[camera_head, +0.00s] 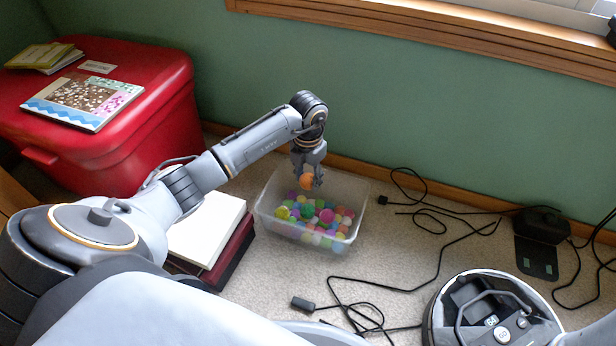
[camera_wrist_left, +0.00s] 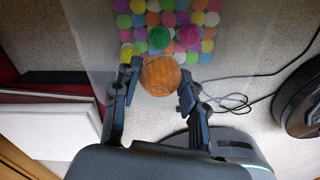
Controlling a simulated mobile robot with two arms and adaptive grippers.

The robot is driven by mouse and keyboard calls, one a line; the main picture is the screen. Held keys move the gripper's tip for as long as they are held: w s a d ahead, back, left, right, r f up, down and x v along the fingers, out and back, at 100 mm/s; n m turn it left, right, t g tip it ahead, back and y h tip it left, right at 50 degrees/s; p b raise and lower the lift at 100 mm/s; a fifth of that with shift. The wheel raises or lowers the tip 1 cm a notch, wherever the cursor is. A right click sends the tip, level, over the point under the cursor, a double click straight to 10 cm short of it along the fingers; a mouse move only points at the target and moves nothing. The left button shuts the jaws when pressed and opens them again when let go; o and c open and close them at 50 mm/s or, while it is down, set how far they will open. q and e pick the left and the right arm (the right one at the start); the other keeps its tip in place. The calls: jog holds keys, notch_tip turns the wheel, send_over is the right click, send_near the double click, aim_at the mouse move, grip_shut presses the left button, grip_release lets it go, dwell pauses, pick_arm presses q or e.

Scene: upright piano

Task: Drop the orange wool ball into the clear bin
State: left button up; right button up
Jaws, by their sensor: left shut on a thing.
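The orange wool ball (camera_head: 306,181) is held between the fingers of my left gripper (camera_head: 308,172). The ball also shows in the left wrist view (camera_wrist_left: 160,76), with a finger on each side of it. The clear bin (camera_head: 356,187) stands on the carpet below and is filled with several small coloured balls. My left gripper holds the ball above the far left part of the bin, clear of the balls inside. In the left wrist view the bin's balls show beyond the held ball. My right gripper is not in view.
A red lidded box (camera_head: 165,72) with booklets on top stands at the left. A white and dark red stack (camera_head: 205,225) lies just left of the bin. Black cables (camera_head: 440,250) run over the carpet at right. The green wall rises behind the bin.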

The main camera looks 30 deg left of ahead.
aim_at(308, 176)
pick_arm(q)
jog(key=o, duration=0.9)
jog(key=shift+o, duration=0.2)
jog(key=shift+r, duration=0.15)
notch_tip(308, 176, up, 12)
jog(key=shift+f, duration=0.2)
